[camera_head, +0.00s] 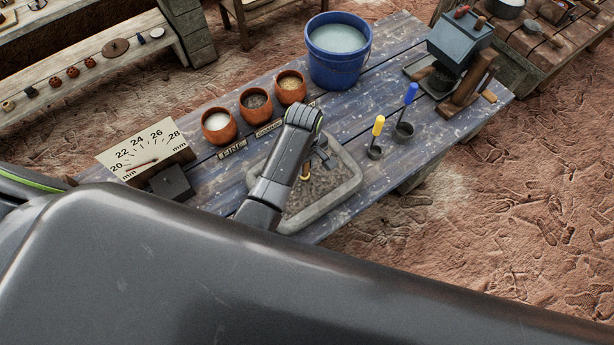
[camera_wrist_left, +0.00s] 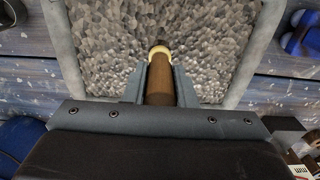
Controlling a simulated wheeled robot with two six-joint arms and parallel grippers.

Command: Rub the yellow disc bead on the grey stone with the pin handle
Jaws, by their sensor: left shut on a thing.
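The grey stone (camera_head: 348,190) is a wide trough-like slab with a raised rim and a rough, pitted middle, on the blue worn table; it fills the top of the left wrist view (camera_wrist_left: 105,42). My left gripper (camera_head: 313,165) is above it, shut on the brown wooden pin handle (camera_wrist_left: 159,82). The yellow disc bead (camera_wrist_left: 160,50) is at the handle's far end, against the stone's rough middle. I cannot tell whether bead and stone touch. In the head view the arm partly hides the stone, and the handle (camera_head: 305,173) shows small. My right gripper is out of view.
Three clay bowls (camera_head: 255,105) stand behind the stone. A dial gauge (camera_head: 147,150) is at the left, a blue water bucket (camera_head: 338,68) at the back. Blue- and yellow-handled tools stand in small cups (camera_head: 403,132) at the right. A grey box machine (camera_head: 460,42) stands farther right.

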